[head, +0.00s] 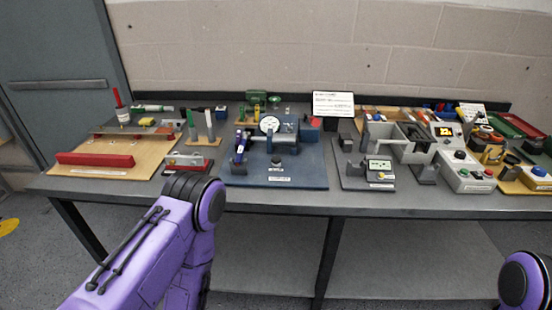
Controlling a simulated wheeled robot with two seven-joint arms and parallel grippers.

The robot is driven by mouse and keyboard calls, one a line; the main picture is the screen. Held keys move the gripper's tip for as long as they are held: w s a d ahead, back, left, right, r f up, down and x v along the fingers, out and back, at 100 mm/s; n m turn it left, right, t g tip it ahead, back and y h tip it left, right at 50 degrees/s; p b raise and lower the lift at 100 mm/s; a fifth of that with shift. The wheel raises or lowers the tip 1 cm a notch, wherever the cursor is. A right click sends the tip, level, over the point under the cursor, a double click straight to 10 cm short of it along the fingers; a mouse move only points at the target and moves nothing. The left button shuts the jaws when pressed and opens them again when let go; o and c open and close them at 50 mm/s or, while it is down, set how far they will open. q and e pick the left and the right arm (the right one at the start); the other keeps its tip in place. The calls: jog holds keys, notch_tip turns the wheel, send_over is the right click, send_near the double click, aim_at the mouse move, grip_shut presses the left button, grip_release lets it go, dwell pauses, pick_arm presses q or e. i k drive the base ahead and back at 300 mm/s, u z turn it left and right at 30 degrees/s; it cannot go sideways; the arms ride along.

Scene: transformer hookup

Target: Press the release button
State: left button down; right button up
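No button in the head view can be read as the release button. A grey control box (465,175) at the right of the table has a black knob and small green and red buttons on its top. To its right, a blue round button (540,171) sits on a yellow-edged unit. A blue base plate (235,180) in the middle carries a round white dial (269,125) and a small black round part (277,160). My purple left arm rises at the lower left and a joint of my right arm shows at the lower right. Neither gripper is visible.
A long grey table (330,203) holds everything. At its left are a wooden board (65,172) and a red bar (95,160). A white sign (333,104) stands at the back. A grey fixture (379,165) with a small display is right of centre. The table's front strip is mostly clear.

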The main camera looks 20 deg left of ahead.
aim_at(276, 160)
jog(key=z, duration=0.55)
jog(key=k, duration=0.65)
jog(key=z, duration=0.6)
jog(key=i, duration=0.7)
jog(key=u, duration=0.9)
jog(key=i, duration=0.7)
jog(key=u, duration=0.85)
